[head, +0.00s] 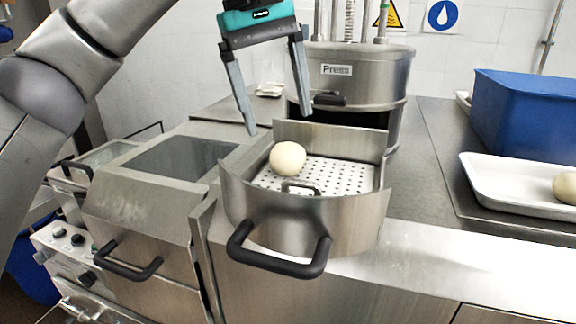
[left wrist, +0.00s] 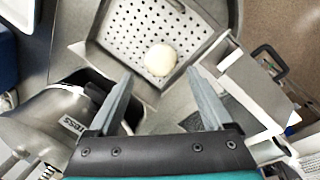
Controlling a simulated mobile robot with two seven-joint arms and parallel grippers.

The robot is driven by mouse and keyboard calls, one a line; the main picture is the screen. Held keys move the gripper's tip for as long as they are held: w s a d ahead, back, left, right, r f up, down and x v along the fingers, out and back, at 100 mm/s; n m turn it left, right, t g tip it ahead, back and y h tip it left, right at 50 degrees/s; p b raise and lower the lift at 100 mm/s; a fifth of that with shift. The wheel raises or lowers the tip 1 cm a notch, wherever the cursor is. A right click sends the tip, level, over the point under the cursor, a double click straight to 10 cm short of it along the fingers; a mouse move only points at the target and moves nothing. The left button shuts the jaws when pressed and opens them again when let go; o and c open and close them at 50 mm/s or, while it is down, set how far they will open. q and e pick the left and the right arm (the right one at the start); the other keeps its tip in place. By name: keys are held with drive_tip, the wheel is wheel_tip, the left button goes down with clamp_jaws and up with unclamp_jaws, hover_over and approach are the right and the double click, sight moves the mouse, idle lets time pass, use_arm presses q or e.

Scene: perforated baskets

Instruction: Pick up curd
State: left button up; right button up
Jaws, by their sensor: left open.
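The curd (head: 288,158) is a pale, round ball lying on the perforated plate of a metal basket (head: 305,220), toward its left side. In the left wrist view the curd (left wrist: 160,59) lies on the perforated plate, ahead of the fingertips and between their lines. My left gripper (head: 280,122) is open and empty above the basket's back edge, apart from the curd. Its two fingers also show in the left wrist view (left wrist: 158,82). My right gripper is not in view.
The basket has metal walls and a black front handle (head: 280,262). A steel press (head: 360,80) stands behind it. A blue bin (head: 525,115) and a white tray (head: 500,190) with another pale ball (head: 566,187) are at the right.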

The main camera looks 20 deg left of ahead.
sight(285, 146)
use_arm(q)
drive_tip(key=shift+x, duration=3.25)
drive_tip(key=c, duration=1.1)
